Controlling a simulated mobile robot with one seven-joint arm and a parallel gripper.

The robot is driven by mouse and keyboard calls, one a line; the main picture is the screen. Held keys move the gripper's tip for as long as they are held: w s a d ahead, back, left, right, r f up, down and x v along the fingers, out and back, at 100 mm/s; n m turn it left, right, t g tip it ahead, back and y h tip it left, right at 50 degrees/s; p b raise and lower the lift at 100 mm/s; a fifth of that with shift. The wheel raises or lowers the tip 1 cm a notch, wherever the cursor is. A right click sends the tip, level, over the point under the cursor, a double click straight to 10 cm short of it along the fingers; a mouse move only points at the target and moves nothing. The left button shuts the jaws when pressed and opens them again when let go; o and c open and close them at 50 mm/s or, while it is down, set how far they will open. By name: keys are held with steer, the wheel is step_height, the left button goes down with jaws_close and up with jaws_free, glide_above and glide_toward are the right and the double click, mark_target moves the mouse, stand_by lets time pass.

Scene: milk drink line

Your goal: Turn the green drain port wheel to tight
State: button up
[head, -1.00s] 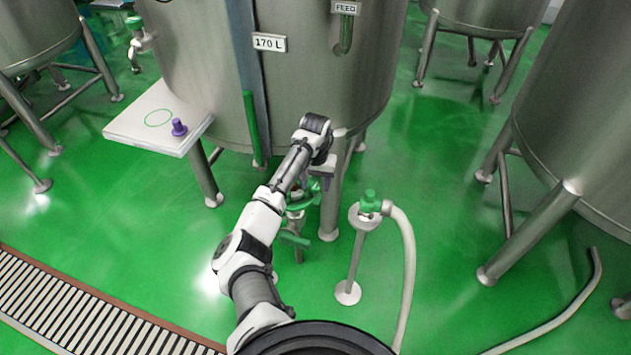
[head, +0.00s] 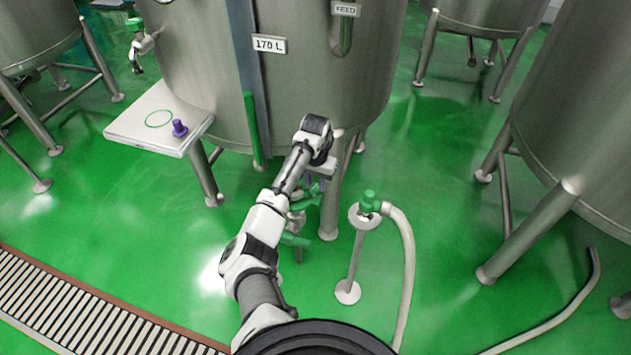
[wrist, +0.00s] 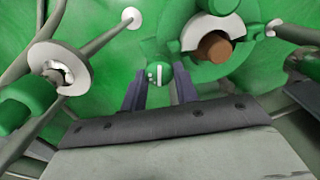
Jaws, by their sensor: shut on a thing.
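The green drain port wheel (wrist: 252,58) shows in the wrist view at upper right of my fingers, with a brown-orange centre inside a pale ring. A green lobe with white marks (wrist: 157,74) sits between my two dark fingertips, and it looks like part of the wheel. My gripper (wrist: 158,88) is shut on it. In the head view my gripper (head: 318,182) is low beside the tank's front leg, and my arm hides much of the wheel there. I cannot read the white marks or any tight mark.
A stand with a green fitting (head: 370,201) and pale hose (head: 408,260) is close to the right. The 170 L tank (head: 300,90) rises behind. A white shelf (head: 140,130) with a purple knob (head: 179,128) is at left. The front floor has a drain grate (head: 90,315).

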steer(key=m+p, duration=0.1)
steer(key=m, duration=0.6)
steer(key=shift+d+r+p, duration=0.1)
steer(key=shift+d+p, duration=0.05)
steer(key=shift+p, duration=0.15)
steer(key=m, duration=0.4)
steer(key=shift+s, duration=0.1)
steer(key=shift+m+p, duration=0.4)
steer(key=shift+m, duration=1.2)
steer(key=o, duration=1)
